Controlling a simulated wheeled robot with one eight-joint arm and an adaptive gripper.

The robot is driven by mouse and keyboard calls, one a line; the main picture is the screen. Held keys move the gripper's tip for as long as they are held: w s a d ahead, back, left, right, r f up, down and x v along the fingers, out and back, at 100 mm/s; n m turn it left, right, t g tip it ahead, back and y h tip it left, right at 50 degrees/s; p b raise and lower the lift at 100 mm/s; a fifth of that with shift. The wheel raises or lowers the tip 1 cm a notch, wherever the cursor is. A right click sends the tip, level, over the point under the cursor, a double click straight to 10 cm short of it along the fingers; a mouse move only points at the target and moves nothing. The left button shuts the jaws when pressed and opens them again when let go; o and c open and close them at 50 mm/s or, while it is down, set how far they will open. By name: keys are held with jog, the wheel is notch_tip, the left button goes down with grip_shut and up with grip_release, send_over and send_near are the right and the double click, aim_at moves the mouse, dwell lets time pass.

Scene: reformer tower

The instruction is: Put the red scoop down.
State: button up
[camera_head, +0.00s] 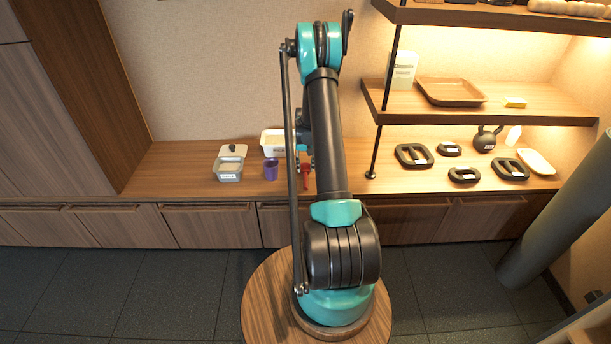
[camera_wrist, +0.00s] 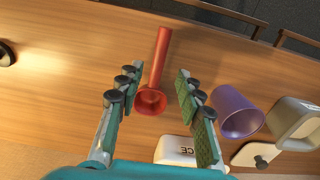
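The red scoop (camera_head: 305,181) is on the wooden counter, partly hidden by my arm in the head view. In the wrist view the red scoop (camera_wrist: 161,60) shows whole, its bowl close by the left finger and its handle pointing to the counter's front edge. My gripper (camera_wrist: 159,72) is open, with its two fingers spread on either side of the scoop. A gap shows between the scoop and the right finger. I cannot tell whether the left finger touches the bowl. In the head view the gripper is mostly hidden behind my arm.
A purple cup (camera_head: 270,169), a grey labelled container (camera_head: 229,170) and a lid (camera_head: 233,151) stand left of the scoop. A white tub (camera_head: 271,138) is behind it. Black weights (camera_head: 413,156) and a kettlebell (camera_head: 485,140) lie right, under a shelf (camera_head: 520,112).

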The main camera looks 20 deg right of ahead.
jog(key=s+a+r+n+t, duration=0.1)
jog(key=s+a+r, duration=0.5)
jog(key=r, duration=0.5)
jog(key=s+a+r+n+t, duration=0.1)
jog(key=s+a+r, duration=0.3)
jog(key=s+r, duration=0.5)
jog(key=s+a+r+n+t, duration=0.1)
jog(key=s+a, duration=0.2)
jog(key=s, duration=0.7)
jog(key=s+a+r+t, duration=0.1)
jog(key=s+a, duration=0.2)
jog(key=s, duration=0.7)
jog(key=shift+a+r+n, duration=0.25)
jog(key=shift+a+n, duration=0.15)
